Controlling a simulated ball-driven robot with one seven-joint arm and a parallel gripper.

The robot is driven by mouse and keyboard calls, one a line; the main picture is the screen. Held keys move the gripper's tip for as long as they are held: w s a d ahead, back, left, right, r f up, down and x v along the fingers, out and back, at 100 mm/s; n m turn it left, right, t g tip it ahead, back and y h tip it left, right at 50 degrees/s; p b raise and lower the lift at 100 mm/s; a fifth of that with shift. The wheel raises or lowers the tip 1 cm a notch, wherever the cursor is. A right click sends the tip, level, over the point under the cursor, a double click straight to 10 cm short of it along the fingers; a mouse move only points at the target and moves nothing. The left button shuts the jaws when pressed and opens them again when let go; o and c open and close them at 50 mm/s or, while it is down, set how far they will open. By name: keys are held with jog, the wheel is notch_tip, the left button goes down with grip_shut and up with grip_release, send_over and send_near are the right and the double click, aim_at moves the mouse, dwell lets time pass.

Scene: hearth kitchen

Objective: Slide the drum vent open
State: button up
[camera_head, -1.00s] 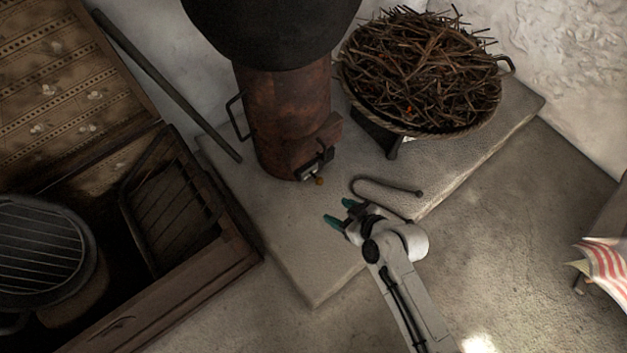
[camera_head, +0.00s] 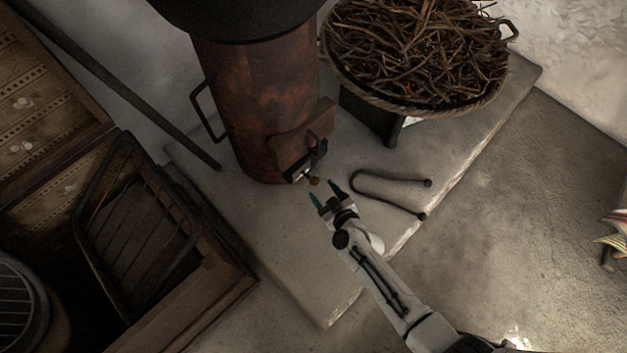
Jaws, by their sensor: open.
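The drum (camera_head: 255,85) is a rusty brown upright cylinder under a wide black top, standing on a pale stone slab. A box-like vent (camera_head: 303,142) sticks out low on its right front side. A small brass-coloured knob (camera_head: 314,181) shows at the vent's lower end, beside a light metal piece. My gripper (camera_head: 324,193) has teal fingertips, spread apart with nothing between them. It points up toward the knob and appears just short of it. I cannot tell the exact gap or height between them.
A wicker basket of twigs (camera_head: 420,50) stands on a dark stand right of the drum. A bent dark rod (camera_head: 390,190) lies on the slab (camera_head: 300,270) right of my gripper. A dark pole (camera_head: 120,90) leans at left, above an open wooden chest (camera_head: 200,290) holding racks.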

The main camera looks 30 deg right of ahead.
aim_at(317, 184)
jog(key=b+x, duration=0.2)
jog(key=x, duration=0.4)
jog(key=shift+w+f, duration=0.15)
jog(key=shift+w, duration=0.1)
jog(key=shift+c, duration=0.4)
grip_shut()
